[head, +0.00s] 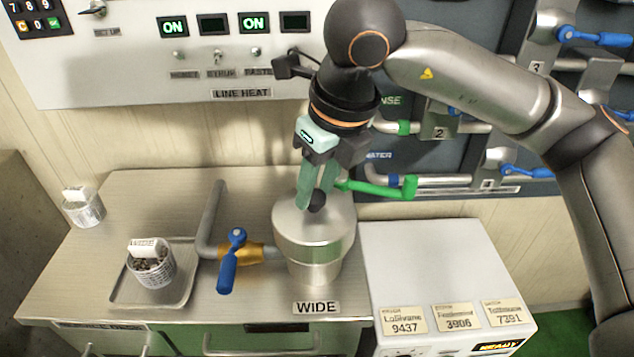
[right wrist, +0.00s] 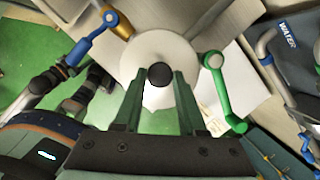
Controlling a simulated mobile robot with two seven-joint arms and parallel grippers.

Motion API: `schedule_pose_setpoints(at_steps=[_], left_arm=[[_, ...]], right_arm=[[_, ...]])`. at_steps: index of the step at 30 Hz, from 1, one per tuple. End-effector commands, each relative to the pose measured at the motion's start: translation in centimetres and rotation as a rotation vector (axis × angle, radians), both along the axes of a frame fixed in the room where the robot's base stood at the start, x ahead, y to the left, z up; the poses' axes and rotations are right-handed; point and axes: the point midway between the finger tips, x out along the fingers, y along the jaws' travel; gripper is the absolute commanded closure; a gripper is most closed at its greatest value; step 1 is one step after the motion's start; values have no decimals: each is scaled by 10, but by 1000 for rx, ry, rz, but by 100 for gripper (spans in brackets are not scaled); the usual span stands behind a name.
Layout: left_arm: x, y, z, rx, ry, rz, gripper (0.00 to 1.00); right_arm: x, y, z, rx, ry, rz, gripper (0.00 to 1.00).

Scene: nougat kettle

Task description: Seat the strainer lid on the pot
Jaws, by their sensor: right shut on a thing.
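The strainer lid (head: 297,222) is a round metal lid with a black knob (head: 317,203). My right gripper (head: 318,197) points down from above and is shut on the knob. The metal pot (head: 313,272) stands on the counter directly below the lid, behind the WIDE label. The lid looks about level over the pot, with no clear gap between them. I cannot tell whether it is fully seated. In the right wrist view the lid (right wrist: 145,50) hides the pot's mouth. My left gripper is not in view.
A pipe with a blue-handled valve (head: 230,262) runs close to the pot's left side. A green handle (head: 385,188) is right behind my right gripper. A white box (head: 425,265) stands to the right. A tray (head: 182,290) with a labelled cup (head: 155,268) is left.

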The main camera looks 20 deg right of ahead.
Motion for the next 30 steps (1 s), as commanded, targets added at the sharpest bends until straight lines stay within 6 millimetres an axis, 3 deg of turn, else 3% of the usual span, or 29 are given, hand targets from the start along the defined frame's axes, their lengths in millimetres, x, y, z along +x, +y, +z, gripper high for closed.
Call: schedule_pose_setpoints(at_steps=[15,30], left_arm=[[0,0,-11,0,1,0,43],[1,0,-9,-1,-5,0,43]], right_arm=[[0,0,-10,1,0,0,100],[0,0,-10,0,-1,0,100]])
